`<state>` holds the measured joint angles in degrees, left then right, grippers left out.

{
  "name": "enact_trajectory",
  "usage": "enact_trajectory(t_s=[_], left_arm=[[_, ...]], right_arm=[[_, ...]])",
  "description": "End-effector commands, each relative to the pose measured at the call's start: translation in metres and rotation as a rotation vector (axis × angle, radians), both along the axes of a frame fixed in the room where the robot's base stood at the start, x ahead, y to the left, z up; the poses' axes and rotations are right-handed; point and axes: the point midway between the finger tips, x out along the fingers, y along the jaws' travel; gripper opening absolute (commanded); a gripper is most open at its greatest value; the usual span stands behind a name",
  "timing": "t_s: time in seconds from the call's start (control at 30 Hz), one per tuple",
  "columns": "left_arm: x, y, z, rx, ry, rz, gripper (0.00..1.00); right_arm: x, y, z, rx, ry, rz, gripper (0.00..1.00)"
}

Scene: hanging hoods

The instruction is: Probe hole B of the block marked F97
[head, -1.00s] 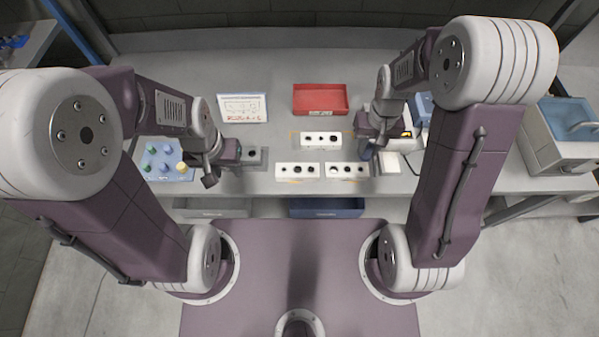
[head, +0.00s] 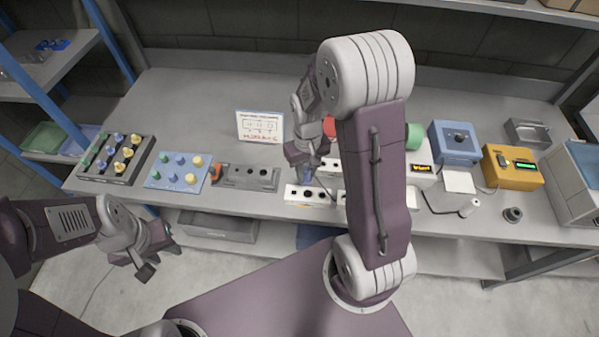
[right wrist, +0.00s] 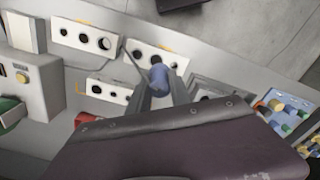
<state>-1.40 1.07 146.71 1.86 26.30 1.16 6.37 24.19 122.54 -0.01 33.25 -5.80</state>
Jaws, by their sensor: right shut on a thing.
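My right gripper (head: 309,172) is shut on a blue-handled tool (right wrist: 158,75), above the white blocks. A thin dark rod extends from the tool in the right wrist view. A white block with dark holes (head: 309,195) stands at the bench front below that gripper. A second white block (head: 341,199) is partly behind my right arm, and a third (head: 331,165) stands behind them. The right wrist view shows three white blocks, one right by the tool (right wrist: 176,63). Block and hole markings are too small to read. My left gripper (head: 158,259) is open and empty, off the bench front.
A grey holed block (head: 247,177) and a blue board with coloured knobs (head: 176,173) stand left of the white blocks. A printed card (head: 260,126) stands behind. A blue box (head: 454,145) and yellow meter (head: 513,168) are at right. The back left bench is clear.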

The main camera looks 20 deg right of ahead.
Motion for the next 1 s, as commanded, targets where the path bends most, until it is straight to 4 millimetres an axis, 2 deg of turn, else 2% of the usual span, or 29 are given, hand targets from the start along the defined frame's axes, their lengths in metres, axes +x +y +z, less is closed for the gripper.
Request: enact_trajectory(t_s=[0.03,0.37,0.8,1.0], left_arm=[[0.000,0.000,-0.008,0.000,0.000,0.000,0.36],[0.000,0.000,-0.012,0.000,-0.001,0.000,0.36],[0.000,0.000,-0.053,0.000,0.000,0.000,0.36],[0.000,0.000,-0.057,0.000,-0.001,0.000,0.36]], right_arm=[[0.000,-0.003,-0.008,0.000,0.000,-0.008,0.00],[-0.001,-0.005,-0.012,0.000,0.001,-0.017,0.00],[-0.001,-0.005,-0.055,0.000,0.001,-0.017,0.00],[-0.001,-0.005,-0.058,0.000,0.001,-0.017,0.00]])
